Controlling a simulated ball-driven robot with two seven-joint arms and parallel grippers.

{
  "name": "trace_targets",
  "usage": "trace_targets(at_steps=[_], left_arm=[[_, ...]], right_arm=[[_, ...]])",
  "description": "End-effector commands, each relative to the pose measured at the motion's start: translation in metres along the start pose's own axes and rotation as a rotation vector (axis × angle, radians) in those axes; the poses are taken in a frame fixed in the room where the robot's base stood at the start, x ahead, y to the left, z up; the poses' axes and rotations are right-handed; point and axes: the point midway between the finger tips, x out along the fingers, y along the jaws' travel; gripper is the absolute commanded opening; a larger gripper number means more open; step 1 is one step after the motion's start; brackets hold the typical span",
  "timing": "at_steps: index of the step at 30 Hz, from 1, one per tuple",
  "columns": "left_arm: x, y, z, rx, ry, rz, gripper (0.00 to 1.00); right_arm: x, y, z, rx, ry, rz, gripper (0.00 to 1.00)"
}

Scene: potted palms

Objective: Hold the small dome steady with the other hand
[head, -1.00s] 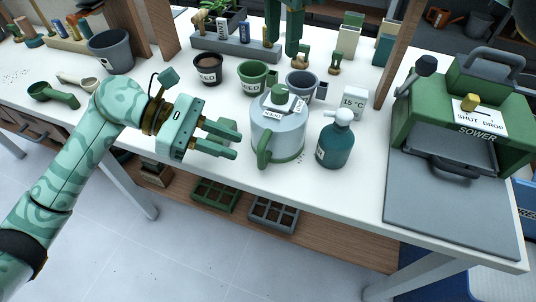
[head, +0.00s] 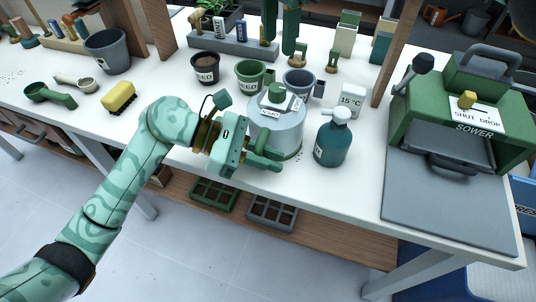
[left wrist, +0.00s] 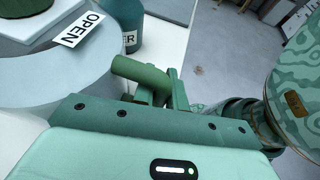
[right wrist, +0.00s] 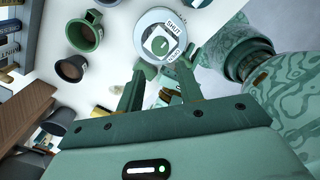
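The small dome (head: 276,133) is pale grey with a green knob (head: 277,93) and white tags on top; it stands on the white table. It also shows in the right wrist view (right wrist: 142,38). Its green handle (left wrist: 140,73) faces my left gripper and is mostly hidden in the head view. My left gripper (head: 270,158) is at the handle, with its fingers around or beside it; I cannot tell whether they press on it. My right gripper (head: 289,52) hangs behind the dome; its fingers (right wrist: 158,88) are apart and empty.
A teal spray bottle (head: 331,142) stands close to the right of the dome. Pots (head: 251,75) stand behind it. The green sower (head: 460,115) is at the right. The table's front edge is close below the dome.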

Motion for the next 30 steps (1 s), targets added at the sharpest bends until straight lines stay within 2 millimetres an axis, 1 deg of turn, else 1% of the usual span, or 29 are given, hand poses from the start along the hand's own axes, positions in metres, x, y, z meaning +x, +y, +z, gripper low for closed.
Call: trace_targets(at_steps=[1, 2, 3, 5, 8, 11, 14, 18, 24, 27, 30], left_arm=[[0.000, 0.000, 0.000, 0.000, 0.000, 0.000, 0.00], [0.000, 0.000, 0.000, 0.000, 0.000, 0.000, 0.00], [0.000, 0.000, 0.000, 0.000, 0.000, 0.000, 0.00], [0.000, 0.000, 0.000, 0.000, 0.000, 0.000, 0.00], [0.000, 0.000, 0.000, 0.000, 0.000, 0.000, 0.00], [0.000, 0.000, 0.000, 0.001, 0.000, 0.000, 0.00], [0.000, 0.000, 0.000, 0.001, 0.000, 0.000, 0.00], [0.000, 0.000, 0.000, 0.001, 0.000, 0.000, 0.00], [0.000, 0.000, 0.000, 0.001, 0.000, 0.000, 0.00], [0.000, 0.000, 0.000, 0.001, 0.000, 0.000, 0.00], [0.000, 0.000, 0.000, 0.001, 0.000, 0.000, 0.00]], right_arm=[[0.000, 0.000, 0.000, 0.000, 0.000, 0.000, 0.39], [0.000, 0.000, 0.000, 0.000, 0.000, 0.001, 0.47], [-0.002, 0.000, 0.000, 0.000, -0.003, 0.004, 0.52], [-0.009, -0.001, 0.001, -0.003, -0.017, 0.015, 0.52], [-0.012, -0.001, 0.001, -0.131, -0.023, 0.017, 0.52], [-0.015, -0.002, 0.000, -0.362, -0.031, 0.018, 0.52], [-0.017, -0.003, -0.001, -0.668, -0.040, 0.016, 0.52], [-0.019, -0.004, -0.002, -1.127, -0.049, 0.008, 0.52], [-0.019, -0.004, -0.003, -1.754, -0.055, -0.007, 0.52], [-0.018, -0.004, -0.004, -2.011, -0.054, -0.013, 0.52], [-0.018, -0.004, -0.005, -2.204, -0.054, -0.016, 0.52]])
